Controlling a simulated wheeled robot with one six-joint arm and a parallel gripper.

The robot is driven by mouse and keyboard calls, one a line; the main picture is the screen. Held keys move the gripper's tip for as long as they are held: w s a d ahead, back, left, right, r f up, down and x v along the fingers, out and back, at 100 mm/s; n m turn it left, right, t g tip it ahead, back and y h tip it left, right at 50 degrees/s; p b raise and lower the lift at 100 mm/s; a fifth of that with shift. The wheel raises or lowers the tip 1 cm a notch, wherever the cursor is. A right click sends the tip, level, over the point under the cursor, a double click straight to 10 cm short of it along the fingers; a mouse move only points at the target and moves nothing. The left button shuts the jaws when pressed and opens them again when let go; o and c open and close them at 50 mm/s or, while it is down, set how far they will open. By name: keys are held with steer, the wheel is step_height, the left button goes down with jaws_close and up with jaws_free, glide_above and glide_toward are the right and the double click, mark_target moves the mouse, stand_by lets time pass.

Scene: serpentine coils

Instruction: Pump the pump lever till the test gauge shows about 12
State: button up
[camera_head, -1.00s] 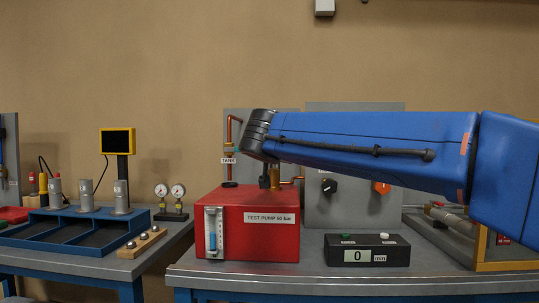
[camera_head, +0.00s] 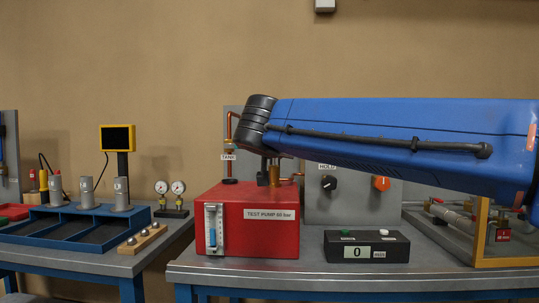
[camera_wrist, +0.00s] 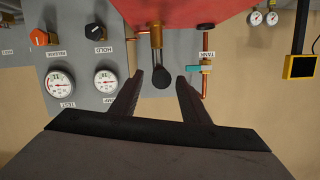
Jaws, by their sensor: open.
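The red test pump (camera_head: 258,241) stands on the bench, with its blue level tube at the front left. In the wrist view, turned upside down, the pump (camera_wrist: 200,12) is at the top. The pump lever (camera_wrist: 161,78), dark with a round end, shows between the fingers of my gripper (camera_wrist: 161,76). The fingers are open, with a gap on each side of the knob. The test gauge (camera_wrist: 60,84) is at the left; its needle is too small to read surely. In the head view my wrist and blue arm hide the gripper and most of the lever.
The pump gauge (camera_wrist: 106,80) is beside the test gauge. A black hold knob (camera_head: 328,183) and an orange release knob (camera_head: 381,183) are on the grey panel. A counter box (camera_head: 367,247) reads 0. A blue tray (camera_head: 75,231) is on the left bench.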

steer(key=v, duration=1.1)
steer(key=shift+s, duration=0.35)
stand_by(1.2)
steer(key=w+f+t, duration=0.1)
steer(key=w, duration=0.5)
steer(key=w+f, duration=0.1)
steer(key=w, duration=0.6)
steer(key=w+f+t, duration=0.1)
steer(key=w, duration=0.5)
steer(key=shift+w+f+t+h, duration=0.3)
steer(key=shift+h, duration=0.1)
steer(key=shift+r, duration=0.1)
jaws_close()
